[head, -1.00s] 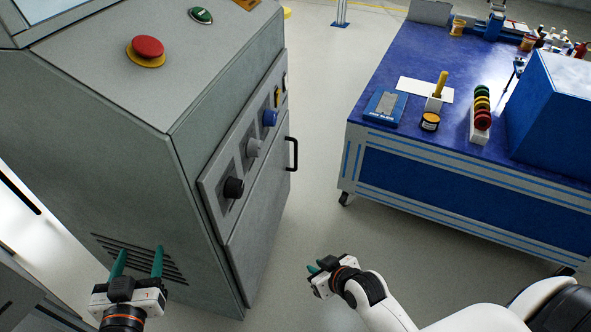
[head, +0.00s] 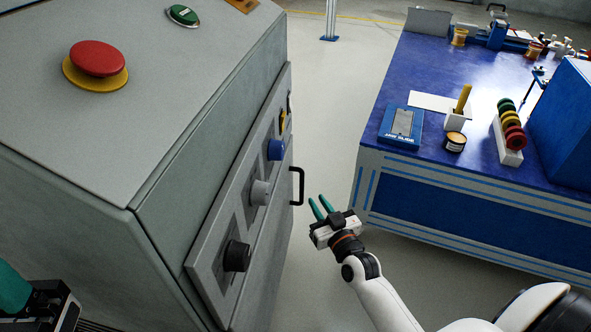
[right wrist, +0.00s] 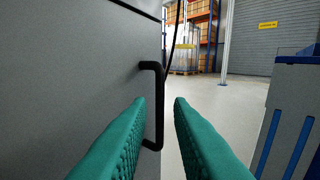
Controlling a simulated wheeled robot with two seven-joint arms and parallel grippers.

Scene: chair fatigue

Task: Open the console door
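The grey console fills the left of the head view, and its side door (head: 262,287) carries a black bar handle (head: 298,186) near the far edge. In the right wrist view the handle (right wrist: 158,105) stands upright between the tips of my two green fingers, beyond them. My right gripper (head: 321,208) is open and empty, just to the right of the handle and apart from it in the head view. The door looks closed. My left gripper (head: 18,290) shows only partly at the lower left edge, so its opening is hidden.
A red emergency button (head: 97,59) is on top. A blue workbench (head: 440,215) with several items stands at right. Floor between console and bench is clear.

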